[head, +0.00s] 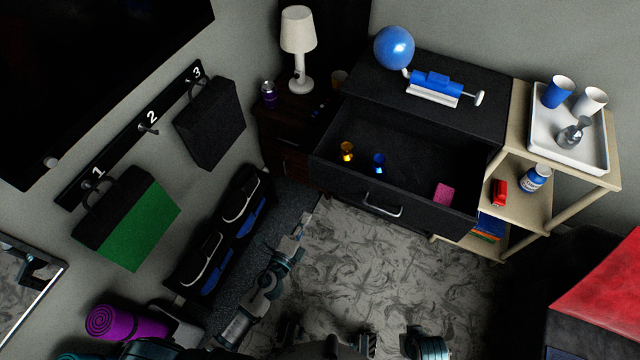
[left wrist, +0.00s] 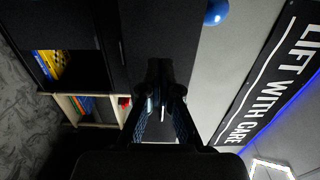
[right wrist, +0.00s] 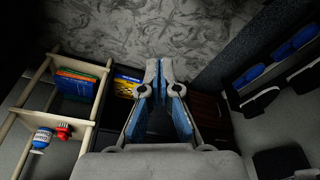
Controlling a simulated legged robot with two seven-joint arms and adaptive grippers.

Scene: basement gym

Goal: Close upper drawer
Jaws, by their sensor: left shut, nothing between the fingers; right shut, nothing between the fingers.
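The upper drawer (head: 335,175) of the black cabinet (head: 450,120) is pulled out in the head view. It holds a yellow item, a blue item and a pink block, and its front carries a silver handle (head: 382,208). My left gripper (head: 298,230) is shut and empty, low and to the left of the drawer front, apart from it in the picture. In the left wrist view its fingers (left wrist: 158,75) meet before a dark surface. My right gripper (right wrist: 158,68) is shut and empty in the right wrist view, over the patterned floor. Its fingers are not clear in the head view.
A wooden shelf (head: 515,100) with a white tray stands right of the cabinet. A blue ball (head: 394,47) and a blue-white device (head: 436,88) sit on the cabinet top. A dark side table with a lamp (head: 298,45) stands left. The patterned floor (head: 400,270) before the drawer is clear.

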